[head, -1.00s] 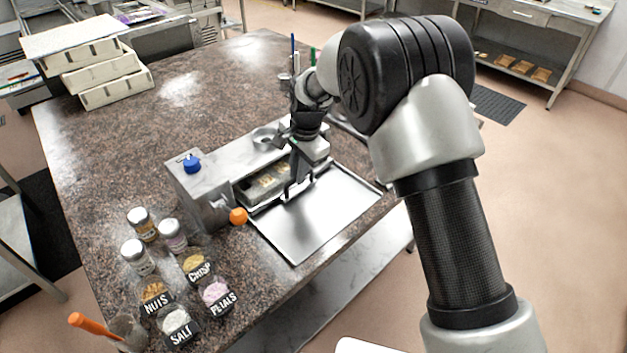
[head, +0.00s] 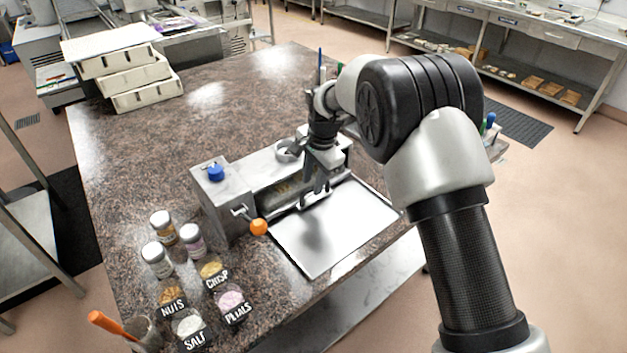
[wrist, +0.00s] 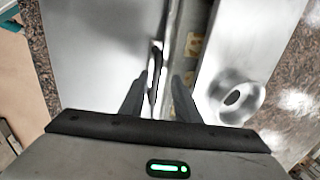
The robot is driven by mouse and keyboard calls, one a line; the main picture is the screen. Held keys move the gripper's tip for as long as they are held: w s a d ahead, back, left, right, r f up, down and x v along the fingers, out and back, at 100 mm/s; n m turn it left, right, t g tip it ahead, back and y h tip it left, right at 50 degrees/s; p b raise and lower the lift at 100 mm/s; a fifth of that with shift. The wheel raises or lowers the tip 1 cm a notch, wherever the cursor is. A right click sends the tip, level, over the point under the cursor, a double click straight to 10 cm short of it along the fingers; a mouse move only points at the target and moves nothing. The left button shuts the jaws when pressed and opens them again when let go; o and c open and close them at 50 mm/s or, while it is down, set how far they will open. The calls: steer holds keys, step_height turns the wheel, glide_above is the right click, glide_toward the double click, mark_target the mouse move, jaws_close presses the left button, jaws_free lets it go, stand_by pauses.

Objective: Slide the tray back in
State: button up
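The tray (head: 345,235) is a flat, shiny metal sheet lying in front of the grey metal machine (head: 222,198), toward the counter's near edge. My gripper (head: 312,200) points down over the tray's inner side, close to the machine's front opening. In the wrist view my gripper (wrist: 163,82) has its two dark fingers apart, with a slim dark bar (wrist: 156,62) close to the left fingertip. I cannot tell whether they touch. The tray's bare surface (wrist: 95,60) fills the left of that view. My gripper hides part of the opening.
A lever with an orange knob (head: 258,227) sticks out at the machine's left front, and a blue knob (head: 216,172) sits on top. Jars (head: 157,260) and labelled cups (head: 231,301) stand to the left. White moulds (head: 125,72) are stacked far left. The counter behind is clear.

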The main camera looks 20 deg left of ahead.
steer(key=v, duration=1.7)
steer(key=shift+r, duration=0.25)
steer(key=shift+d, duration=0.1)
steer(key=s+d+r+n+t, duration=0.1)
steer(key=s+d+r, duration=0.25)
steer(key=d, duration=0.35)
steer(key=s+d+r+n, duration=0.1)
steer(key=s+d+r, duration=0.1)
steer(key=d+r, duration=0.35)
steer(key=s+d+r+n+t, duration=0.1)
steer(key=s+d+r, duration=0.15)
steer(key=d, duration=0.65)
steer(key=s+d+f+n+t+h+p, duration=0.1)
steer(key=s+d+f+n+t+h, duration=0.1)
steer(key=s+d, duration=1.2)
steer(key=s+n, duration=0.1)
steer(key=s, duration=0.3)
steer(key=shift+d+f, duration=0.25)
steer(key=shift+f, duration=0.15)
